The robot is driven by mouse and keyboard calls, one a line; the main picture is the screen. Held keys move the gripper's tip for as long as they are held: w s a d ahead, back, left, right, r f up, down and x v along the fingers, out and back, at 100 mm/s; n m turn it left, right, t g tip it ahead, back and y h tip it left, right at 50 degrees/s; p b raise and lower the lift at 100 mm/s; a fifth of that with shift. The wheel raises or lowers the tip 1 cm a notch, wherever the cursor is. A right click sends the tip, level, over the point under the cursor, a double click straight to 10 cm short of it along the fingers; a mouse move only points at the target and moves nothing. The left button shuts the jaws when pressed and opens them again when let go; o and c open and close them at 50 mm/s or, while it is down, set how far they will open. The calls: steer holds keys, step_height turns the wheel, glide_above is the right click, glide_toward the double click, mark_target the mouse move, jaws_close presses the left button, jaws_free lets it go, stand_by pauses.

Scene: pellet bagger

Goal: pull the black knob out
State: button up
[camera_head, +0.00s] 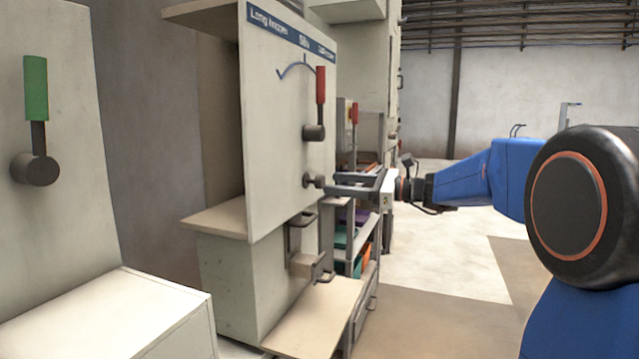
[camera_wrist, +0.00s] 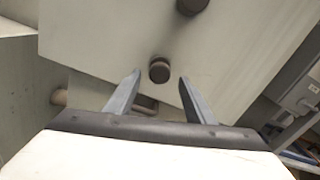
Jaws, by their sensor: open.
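The black knob (camera_head: 312,181) sticks out of the pale front panel, below the hub of the red-handled lever. In the wrist view the knob (camera_wrist: 159,70) is a short dark round stub, a little beyond the fingertips and between their lines. My gripper (camera_head: 333,184) comes in from the right, facing the panel, with its fingers close to the knob. In the wrist view my gripper (camera_wrist: 160,76) is open and empty, one finger on either side of the knob. I cannot tell from the views whether a fingertip touches it.
The red-handled lever (camera_head: 319,86) sits on its hub (camera_head: 313,132) just above the knob. A green-handled lever (camera_head: 36,90) is on the left cabinet. Below the panel are a metal bracket (camera_head: 306,264) and a pale ledge (camera_head: 312,318). Shelves with coloured bins (camera_head: 346,238) stand behind. Floor at right is clear.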

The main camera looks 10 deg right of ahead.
mark_target(324, 182)
steer(key=shift+x, duration=3)
steer(key=shift+c, duration=0.3)
jaws_close()
steer(key=shift+v, duration=1.25)
steer(key=shift+o, duration=0.3)
jaws_free()
steer(key=shift+s, duration=0.1)
steer(key=shift+d, duration=0.15)
